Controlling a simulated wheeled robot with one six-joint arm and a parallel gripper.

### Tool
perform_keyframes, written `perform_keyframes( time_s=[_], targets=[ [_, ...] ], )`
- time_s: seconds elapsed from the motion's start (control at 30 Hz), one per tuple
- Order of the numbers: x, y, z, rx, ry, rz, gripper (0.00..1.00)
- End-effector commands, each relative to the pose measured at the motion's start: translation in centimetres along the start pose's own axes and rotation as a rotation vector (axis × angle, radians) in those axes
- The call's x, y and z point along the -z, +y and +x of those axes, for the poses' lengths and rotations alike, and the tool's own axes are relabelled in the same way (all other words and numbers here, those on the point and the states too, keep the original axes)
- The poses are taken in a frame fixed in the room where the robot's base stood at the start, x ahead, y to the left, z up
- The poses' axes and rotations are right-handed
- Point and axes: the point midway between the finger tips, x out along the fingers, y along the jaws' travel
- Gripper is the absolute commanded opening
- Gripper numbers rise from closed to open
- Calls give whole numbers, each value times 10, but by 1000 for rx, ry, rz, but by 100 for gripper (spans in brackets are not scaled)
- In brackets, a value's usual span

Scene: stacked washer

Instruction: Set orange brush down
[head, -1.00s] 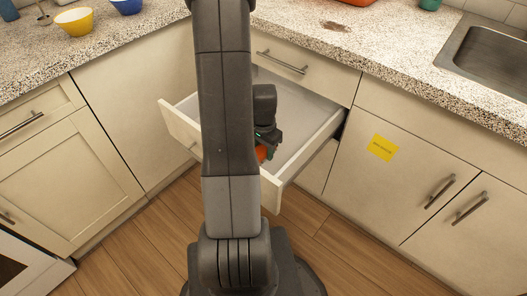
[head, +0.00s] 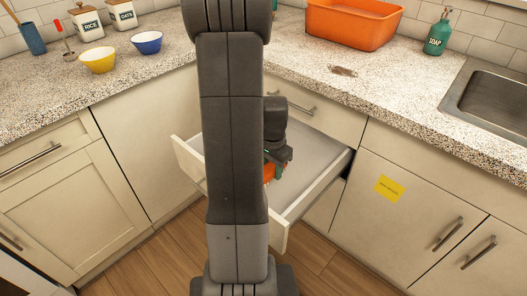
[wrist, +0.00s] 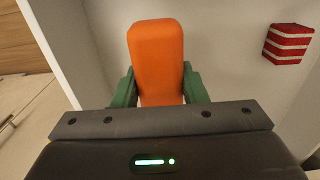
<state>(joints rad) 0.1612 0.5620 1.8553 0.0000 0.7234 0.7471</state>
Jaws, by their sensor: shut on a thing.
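The orange brush (wrist: 156,48) is held between the two green fingers of my gripper (wrist: 158,88) in the wrist view. My gripper is shut on it. In the head view, my gripper (head: 277,156) is over the open drawer (head: 318,152), and part of the brush (head: 269,173) shows beside my arm. My arm hides the rest of the brush and the left part of the drawer. I cannot tell whether the brush touches the drawer floor.
A red-and-white striped item (wrist: 288,43) lies in the drawer, right of the brush. On the counter are an orange tub (head: 353,25), a soap bottle (head: 438,35), a yellow bowl (head: 98,61) and a blue bowl (head: 147,42). A dark stain (head: 342,71) marks the counter.

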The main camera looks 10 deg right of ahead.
Motion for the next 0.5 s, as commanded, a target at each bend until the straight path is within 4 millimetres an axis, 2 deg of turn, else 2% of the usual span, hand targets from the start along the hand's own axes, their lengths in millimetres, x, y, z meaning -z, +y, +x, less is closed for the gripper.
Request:
perform_keyframes(
  time_s=[0.23,0.5],
  targets=[
    [0,0,-17,0,1,0,16],
    [0,0,-62,1,1,0,16]
  ],
)
